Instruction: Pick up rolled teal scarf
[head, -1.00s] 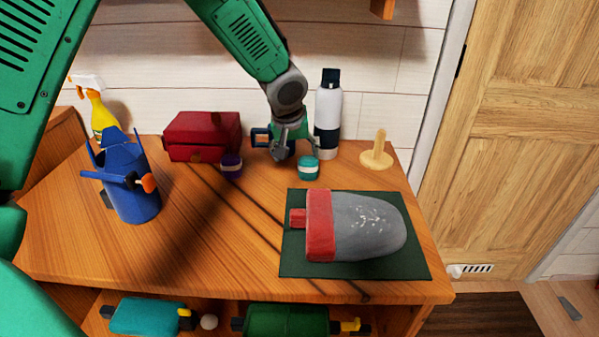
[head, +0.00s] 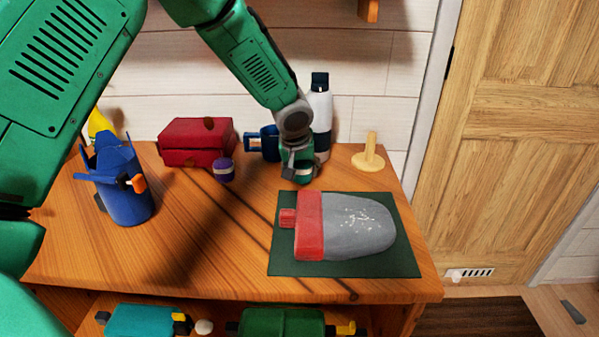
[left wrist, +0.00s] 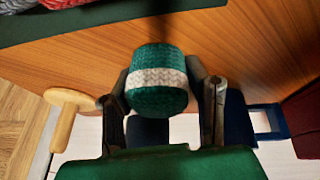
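The rolled teal scarf (head: 305,174) is a small teal roll with a pale band, standing on the wooden top near the back wall. In the left wrist view the scarf (left wrist: 158,100) sits between the two fingers, which press against its sides. My left gripper (head: 300,168) is over it from above in the head view and hides much of it. The left gripper also shows in the left wrist view (left wrist: 160,90), shut on the scarf. The scarf still appears to be at the tabletop. My right gripper is not in view.
A blue mug (head: 263,143) and white bottle (head: 321,115) stand close behind the gripper. A purple roll (head: 223,170) and red box (head: 196,142) are left; a wooden peg stand (head: 369,158) is right. A dark green mat (head: 400,265) bears a grey-red item (head: 345,226).

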